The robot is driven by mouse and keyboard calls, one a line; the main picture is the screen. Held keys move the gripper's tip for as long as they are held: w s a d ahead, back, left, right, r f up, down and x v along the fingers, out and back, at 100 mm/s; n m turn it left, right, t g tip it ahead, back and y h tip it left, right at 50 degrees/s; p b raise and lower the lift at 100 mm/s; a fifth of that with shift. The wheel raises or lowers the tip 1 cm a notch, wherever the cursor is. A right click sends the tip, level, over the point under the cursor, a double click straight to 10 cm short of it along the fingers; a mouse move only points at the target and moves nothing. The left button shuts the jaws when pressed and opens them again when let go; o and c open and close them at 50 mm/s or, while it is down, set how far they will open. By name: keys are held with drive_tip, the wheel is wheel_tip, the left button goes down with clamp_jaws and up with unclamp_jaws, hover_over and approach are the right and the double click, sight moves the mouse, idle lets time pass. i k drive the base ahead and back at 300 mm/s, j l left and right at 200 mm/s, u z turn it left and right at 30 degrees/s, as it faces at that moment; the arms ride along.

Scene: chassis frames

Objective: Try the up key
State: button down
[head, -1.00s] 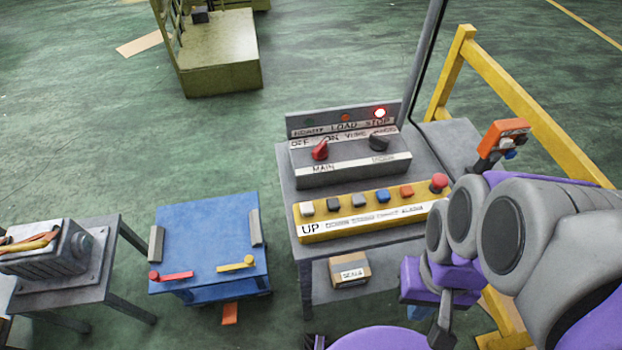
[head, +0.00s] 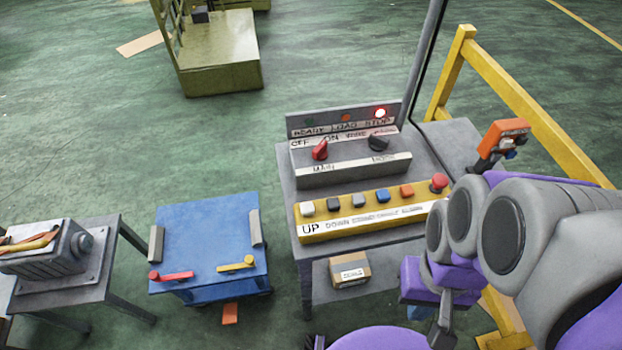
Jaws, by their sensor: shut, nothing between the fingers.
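The up key is the white button (head: 307,208) at the left end of the yellow key box (head: 372,225), above the printed word UP. The box sits on the front of a grey table (head: 350,254). My gripper (head: 442,334) hangs at the lower right, below and to the right of the key box and apart from it. Its fingers look shut with nothing in them, though my arm hides part of it.
Behind the key box stands a grey switch panel (head: 350,172) with a red and a black knob; its stop lamp (head: 380,113) is lit. A yellow rail (head: 535,105) and orange pendant (head: 503,136) stand right. A blue cart (head: 205,225) stands left. A carton (head: 349,270) sits below.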

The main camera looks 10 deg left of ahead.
sight(307, 208)
drive_tip(key=k+j+u, duration=0.4)
drive_tip(key=j, duration=0.35)
drive_tip(key=k+j+u, duration=0.2)
drive_tip(key=j, duration=0.25)
drive_tip(key=k, duration=0.1)
